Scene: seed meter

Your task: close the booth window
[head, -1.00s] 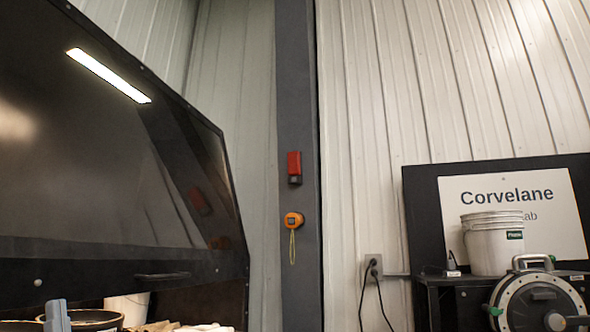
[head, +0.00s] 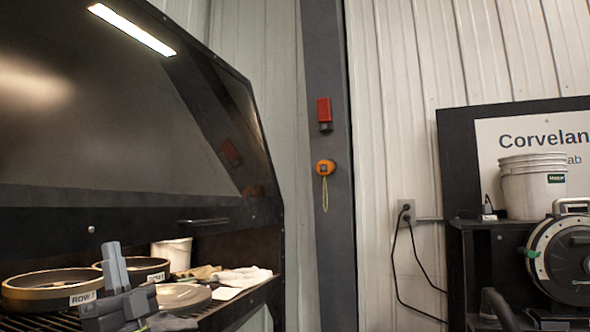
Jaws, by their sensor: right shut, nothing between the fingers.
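The booth window (head: 90,130) is a large dark, glossy pane that fills the left of the head view, with a strip light reflected at its top. Its lower rail carries a short dark bar handle (head: 203,221). The window stands raised, with an opening below the rail that shows the booth's inside. My right gripper (head: 114,262), grey, is at the lower left, in front of the opening. Its fingers are shut and empty, pointing up, below and left of the handle and apart from it. My left gripper is not in view.
Inside the booth stand round pans (head: 45,290) with row labels, a white tub (head: 173,253), a flat grey disc (head: 183,297) and cloths (head: 243,277). A dark post (head: 333,240) stands right of the booth. A black cart (head: 460,265) with a bucket (head: 531,187) is at the right.

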